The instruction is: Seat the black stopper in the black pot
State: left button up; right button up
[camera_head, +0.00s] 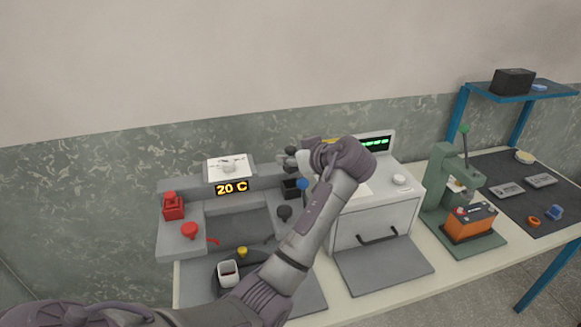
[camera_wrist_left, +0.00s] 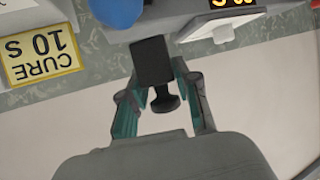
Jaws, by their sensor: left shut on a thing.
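The black pot (camera_head: 290,189) stands at the right end of the grey station, below my left gripper (camera_head: 291,158). In the left wrist view, seen upside down, the left gripper's teal fingers (camera_wrist_left: 158,88) are shut on the black stopper. The stopper's knob (camera_wrist_left: 166,99) shows between them. A black block, seemingly the black pot (camera_wrist_left: 152,60), is in line with it. I cannot tell whether the stopper is inside the pot or just over it. My right gripper is not in view.
A blue knob (camera_head: 303,184) is close beside the black pot. A dark knob (camera_head: 284,212) is in front of it.

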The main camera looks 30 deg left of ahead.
aim_at(295, 171)
pick_arm(q)
jog(key=shift+f, duration=0.45)
notch_tip(295, 171, down, 2)
jog(key=shift+f+p, duration=0.2)
jog(key=shift+p, duration=0.5)
jog(key=shift+f, duration=0.4)
jog(key=o, duration=1)
jog(key=shift+o, duration=0.2)
